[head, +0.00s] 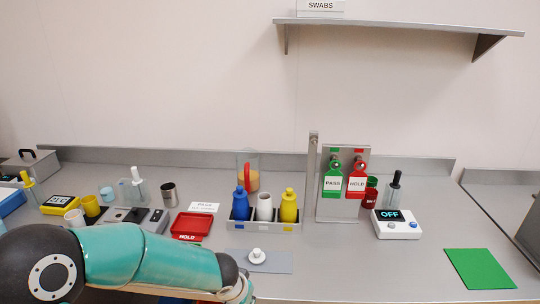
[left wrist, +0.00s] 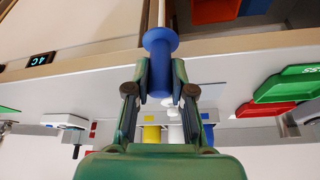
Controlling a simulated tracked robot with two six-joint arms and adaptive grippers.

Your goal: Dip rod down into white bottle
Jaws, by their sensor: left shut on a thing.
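The white bottle (head: 265,207) stands upright in a grey tray (head: 264,226) between a blue bottle (head: 240,204) and a yellow bottle (head: 289,206). My left gripper (left wrist: 160,80) is shut on a blue spool-shaped handle (left wrist: 160,62), with a pale rod (left wrist: 161,14) extending from it to the top edge of the left wrist view. The rod's far end is out of frame. In the head view my left arm crosses the lower left; its fingers and the rod do not show there. The bottles appear beyond the gripper in the left wrist view, partly hidden. My right gripper is not in view.
A white knobbed cap (head: 257,255) lies on a grey mat (head: 280,262) before the tray. A red HOLD tray (head: 192,226) is left, a metal stand with PASS and HOLD tags (head: 344,207) right. A white OFF device (head: 397,224) and green mat (head: 479,269) lie farther right.

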